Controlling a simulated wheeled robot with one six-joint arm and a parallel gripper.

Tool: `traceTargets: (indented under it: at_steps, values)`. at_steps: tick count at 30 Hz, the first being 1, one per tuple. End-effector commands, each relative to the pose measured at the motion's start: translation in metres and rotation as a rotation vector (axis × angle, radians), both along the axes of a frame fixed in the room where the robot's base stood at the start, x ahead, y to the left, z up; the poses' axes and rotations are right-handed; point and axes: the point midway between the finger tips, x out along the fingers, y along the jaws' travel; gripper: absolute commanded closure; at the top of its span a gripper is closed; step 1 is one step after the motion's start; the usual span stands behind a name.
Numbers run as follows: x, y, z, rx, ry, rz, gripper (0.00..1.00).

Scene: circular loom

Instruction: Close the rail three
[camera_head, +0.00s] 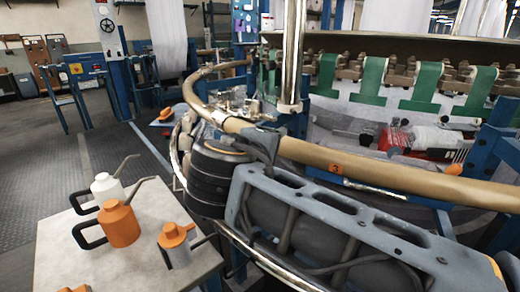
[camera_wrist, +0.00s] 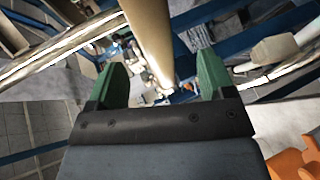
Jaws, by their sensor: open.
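A tan curved rail (camera_head: 420,188) runs around the loom in the head view. An orange tag (camera_head: 336,168) sits on its outer side; I cannot read its mark. I cannot tell for sure which stretch is rail three, or how far open it stands. In the wrist view, a tan rail (camera_wrist: 150,35) runs down from the top into the space between my gripper's fingers. My gripper (camera_wrist: 162,66) has two green fingers, spread apart and holding nothing. I cannot tell whether they touch the rail. I cannot make out the gripper clearly in the head view.
A pale table (camera_head: 70,240) at the lower left holds an orange can (camera_head: 119,224), a white can (camera_head: 108,187) and other oilers. A shiny upright post (camera_head: 293,55) stands by the rail. Blue frames (camera_head: 118,82) stand behind; the floor at left is open.

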Motion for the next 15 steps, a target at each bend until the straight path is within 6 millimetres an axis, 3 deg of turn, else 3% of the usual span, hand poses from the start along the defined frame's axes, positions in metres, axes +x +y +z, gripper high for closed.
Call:
traceTargets:
  at_steps: [6, 15]
  values:
    - [-0.029, 0.014, 0.013, 0.0, 0.001, 0.005, 0.24]
    - [-0.044, 0.02, 0.017, -0.001, 0.0, 0.0, 0.24]
